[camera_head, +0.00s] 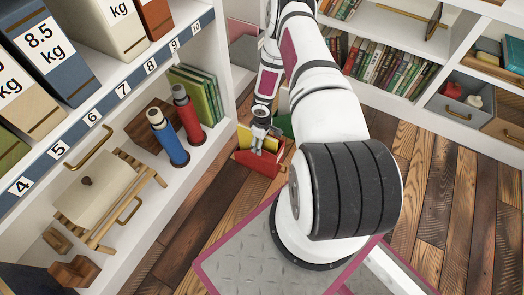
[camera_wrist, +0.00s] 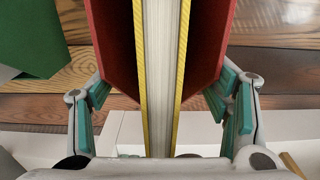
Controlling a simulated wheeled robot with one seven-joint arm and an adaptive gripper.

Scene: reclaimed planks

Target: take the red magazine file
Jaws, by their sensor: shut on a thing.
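The red magazine file (camera_head: 258,163) is in the middle of the head view, at the far end of the wooden floor by the left shelf. Yellow-covered contents with pale pages (camera_wrist: 160,60) stand between its red side walls, and the left wall (camera_wrist: 113,45) shows closely in the wrist view. My gripper (camera_head: 261,138) is at the top of the file. In the wrist view its teal-padded fingers (camera_wrist: 160,97) lie on the two outer sides of the file, shut on it. Whether the file's base touches the floor cannot be told.
A green object (camera_head: 285,125) is just behind the file; it also shows in the wrist view (camera_wrist: 32,38). A blue bottle (camera_head: 168,138) and a red bottle (camera_head: 188,115) stand on the left shelf. Bookshelves line the back. Plank floor (camera_head: 455,190) is clear at right.

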